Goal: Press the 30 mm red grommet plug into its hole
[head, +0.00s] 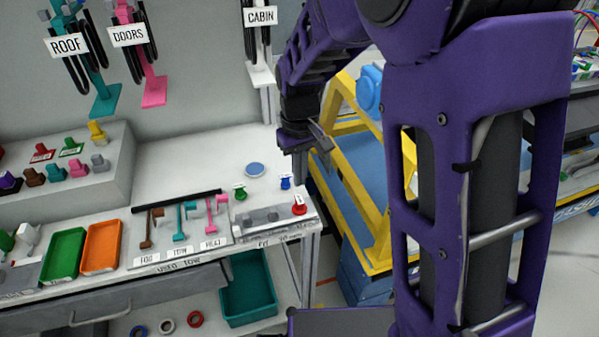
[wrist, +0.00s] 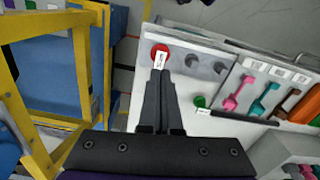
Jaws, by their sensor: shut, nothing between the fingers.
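The red grommet plug (head: 299,209) with a small white tag sits at the right end of the grey fixture strip (head: 265,226) on the bench's front edge. I cannot tell how deep it sits, and its hole is hidden beneath it. In the wrist view the red plug (wrist: 152,50) shows just beyond my fingertips, its tag in line with them. My gripper (head: 322,142) is shut and empty, above and behind the plug in the head view. Its closed fingers (wrist: 160,75) also show in the wrist view. I cannot tell the exact gap to the plug.
A green plug (head: 240,192) and a blue plug (head: 285,183) stand behind the strip, near a blue disc (head: 254,169). Coloured tools (head: 182,222) lie left. A yellow frame (head: 350,190) stands right of the bench.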

